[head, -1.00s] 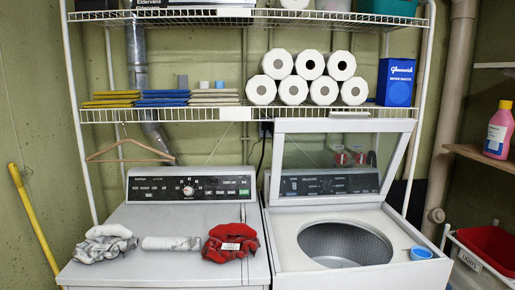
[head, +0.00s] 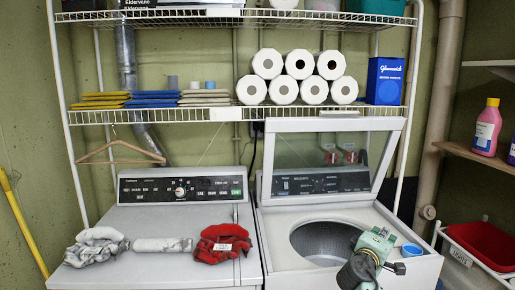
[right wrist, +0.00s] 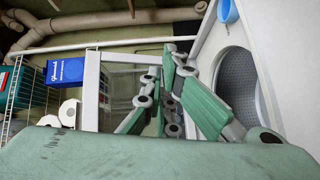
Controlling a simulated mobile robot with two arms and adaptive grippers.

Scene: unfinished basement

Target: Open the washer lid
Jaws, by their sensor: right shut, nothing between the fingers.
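The washer (head: 300,285) stands on the right of the head view. Its lid (head: 389,150), a white frame with a clear pane, stands raised and leaning back, and the round metal tub (head: 318,238) is uncovered. My right gripper (head: 376,242) is shut and empty above the front right of the washer top, partly covering the tub's right rim. It is apart from the lid. In the right wrist view its green fingers (right wrist: 168,100) show beside the tub (right wrist: 238,82), with the lid frame (right wrist: 91,92) beyond them. My left gripper is not in view.
A blue cup (head: 411,250) sits on the washer's right top, close to my right gripper. A second machine (head: 160,215) on the left carries cloths (head: 222,243). A wire shelf (head: 190,115) with paper rolls (head: 298,75) hangs above. A red basket (head: 485,244) stands at right.

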